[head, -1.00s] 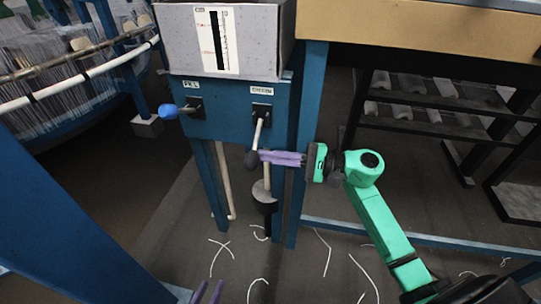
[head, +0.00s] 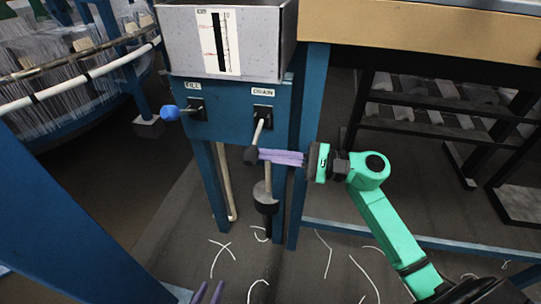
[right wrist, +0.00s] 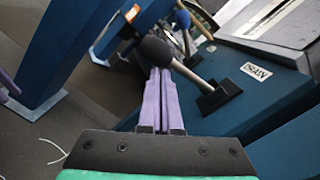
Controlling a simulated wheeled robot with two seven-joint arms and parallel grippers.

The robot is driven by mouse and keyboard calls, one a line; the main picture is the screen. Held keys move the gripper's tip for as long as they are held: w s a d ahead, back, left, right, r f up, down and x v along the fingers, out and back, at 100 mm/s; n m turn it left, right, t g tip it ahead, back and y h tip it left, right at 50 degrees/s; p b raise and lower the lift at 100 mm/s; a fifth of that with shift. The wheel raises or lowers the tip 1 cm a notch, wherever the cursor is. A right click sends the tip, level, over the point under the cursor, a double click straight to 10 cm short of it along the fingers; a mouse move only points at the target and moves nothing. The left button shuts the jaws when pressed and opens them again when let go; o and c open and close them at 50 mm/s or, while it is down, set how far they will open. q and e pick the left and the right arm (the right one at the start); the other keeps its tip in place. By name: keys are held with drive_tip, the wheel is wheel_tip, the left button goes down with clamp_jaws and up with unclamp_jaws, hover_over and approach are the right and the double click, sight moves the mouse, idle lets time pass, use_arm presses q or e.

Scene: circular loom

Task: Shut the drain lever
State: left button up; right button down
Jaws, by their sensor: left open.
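The drain lever (head: 258,133) hangs down and slightly left from its black plate on the blue panel, below the DRAIN label, and ends in a dark round knob (head: 251,155). My right gripper (head: 261,155) is shut, its purple fingers pointing left with their tips at the knob. In the right wrist view the knob (right wrist: 152,51) and lever shaft (right wrist: 191,75) lie just beyond the fingertips (right wrist: 159,72); I cannot tell whether they touch. Only the purple fingertips of my left gripper (head: 208,292) show at the bottom edge, apart and empty.
A blue-knobbed FILL lever (head: 170,112) sits left on the same panel. A grey box (head: 262,40) with a gauge strip stands above. A dark cylinder on a rod (head: 266,202) hangs below the drain lever. A blue post (head: 308,130) stands close behind my right gripper.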

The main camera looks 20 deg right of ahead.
use_arm(q)
drive_tip(key=shift+m+g, duration=0.3)
drive_tip(key=shift+g, duration=0.3)
wheel_tip(320, 180, up, 5)
drive_tip(key=p, duration=0.4)
drive_tip(key=shift+s+a+f, duration=0.1)
drive_tip(key=shift+a, duration=0.05)
use_arm(e)
drive_tip(key=r+m, duration=0.2)
drive_tip(key=m, duration=0.1)
drive_tip(key=r+m, duration=0.1)
drive_tip(key=m, duration=0.1)
drive_tip(key=r+m+t, duration=0.1)
drive_tip(key=r+m, duration=0.1)
drive_tip(key=m, duration=0.1)
drive_tip(key=shift+s+a+r+m, duration=0.15)
drive_tip(key=shift+s+r+m, duration=0.1)
drive_tip(key=shift+r+m, duration=0.1)
